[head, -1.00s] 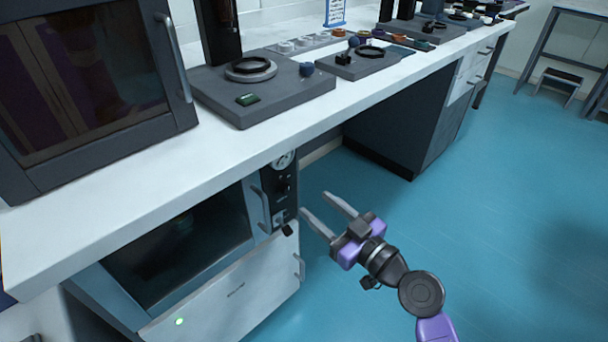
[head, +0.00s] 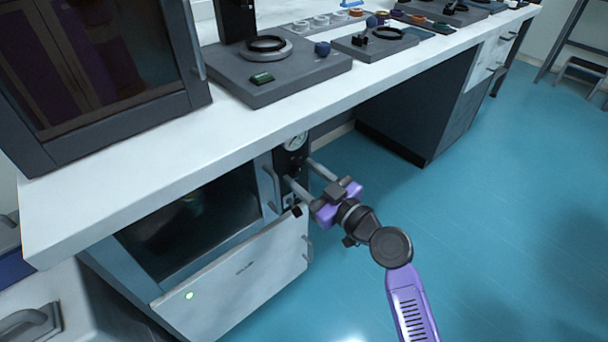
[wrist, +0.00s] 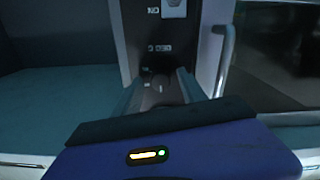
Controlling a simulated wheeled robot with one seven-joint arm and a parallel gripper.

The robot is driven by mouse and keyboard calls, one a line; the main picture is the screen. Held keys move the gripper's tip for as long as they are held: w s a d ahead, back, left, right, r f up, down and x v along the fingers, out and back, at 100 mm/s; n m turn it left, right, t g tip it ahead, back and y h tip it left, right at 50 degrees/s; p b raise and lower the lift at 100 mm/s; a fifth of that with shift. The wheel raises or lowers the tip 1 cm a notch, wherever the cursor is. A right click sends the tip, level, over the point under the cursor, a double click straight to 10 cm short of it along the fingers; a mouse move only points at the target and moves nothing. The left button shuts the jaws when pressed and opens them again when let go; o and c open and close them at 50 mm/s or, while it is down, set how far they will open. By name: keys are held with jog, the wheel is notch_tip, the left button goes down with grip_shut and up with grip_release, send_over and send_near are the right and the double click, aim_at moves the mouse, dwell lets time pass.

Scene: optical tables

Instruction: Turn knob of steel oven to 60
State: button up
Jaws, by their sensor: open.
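The steel oven (head: 232,290) stands under the white bench, with a dark window and a narrow black control panel (head: 291,160) at its right side. The panel also shows in the wrist view (wrist: 133,20). My gripper (head: 301,172) is open in front of this panel, its two fingers pointing at it. In the wrist view my fingers (wrist: 158,88) reach either side of a dark knob (wrist: 160,80). I cannot tell whether they touch it. The knob's dial setting is too small and dark to read. In the head view the knob is not clearly visible.
The white bench top (head: 120,165) overhangs the oven. A vertical door handle (head: 271,190) is close left of my fingers, and it also shows in the wrist view (wrist: 224,60). A round gauge (head: 296,141) sits above. The blue floor (head: 480,230) at right is clear.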

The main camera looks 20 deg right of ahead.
grip_shut()
